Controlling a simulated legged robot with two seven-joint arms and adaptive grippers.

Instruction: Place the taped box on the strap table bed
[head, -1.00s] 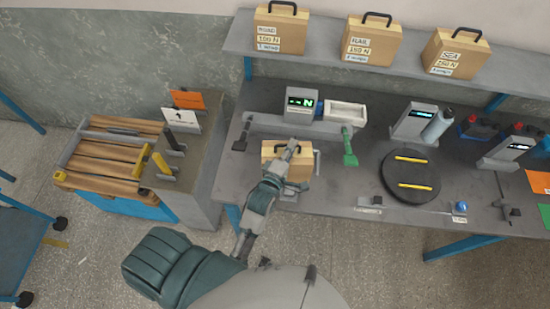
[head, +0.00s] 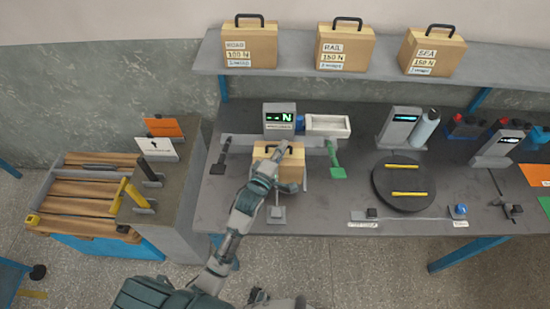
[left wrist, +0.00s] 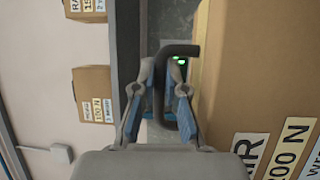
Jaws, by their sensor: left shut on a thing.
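A tan box (head: 292,172) with a dark handle is at the left part of the grey bench, in front of the display unit. In the left wrist view the box (left wrist: 260,70) fills the right side, with a partly cut-off label ending in "200 N". My left gripper (head: 272,160) is shut on its handle, which shows between the fingers in the left wrist view (left wrist: 180,50). I cannot tell whether the box touches the bench. A grey plate (head: 277,214) lies in front of it. I cannot tell which surface is the strap table bed. My right gripper is not in view.
A display unit (head: 280,118) with a white tray (head: 328,125) stands behind the box. A black lever (head: 220,158) and a green lever (head: 335,160) flank it. A round black plate (head: 405,180) with yellow strips is right. Labelled boxes (head: 250,45) stand on the shelf; wooden slats (head: 75,190) are left.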

